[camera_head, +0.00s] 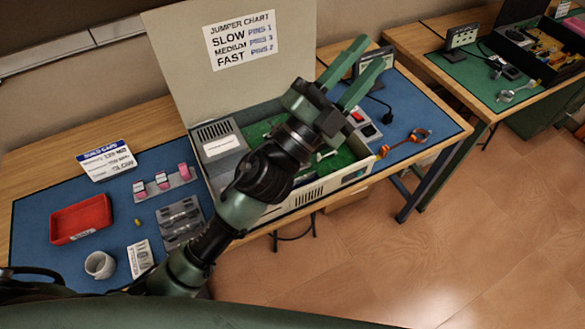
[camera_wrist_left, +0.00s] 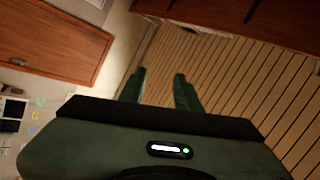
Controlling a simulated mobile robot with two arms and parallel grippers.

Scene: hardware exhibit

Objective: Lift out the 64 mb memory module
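My left gripper (camera_head: 371,54) is raised over the right part of an open computer case (camera_head: 350,180), pointing up and right. Its two green fingers stand apart with nothing between them; they also show apart in the left wrist view (camera_wrist_left: 159,78). Inside the case is a green board (camera_head: 338,160) with a small pale strip, partly hidden by my arm. I cannot tell whether the strip is a memory module. A grey holder (camera_head: 150,192) left of the case carries small pink-and-white pieces; their labels are too small to read. My right gripper is not in view.
The case lid (camera_head: 185,50) stands upright with a jumper chart. A red tray (camera_head: 80,219), a white cup (camera_head: 100,265), a grey rack (camera_head: 183,222) and a build card (camera_head: 106,161) are on the left mat. An orange-ended tool (camera_head: 404,143) lies right of the case.

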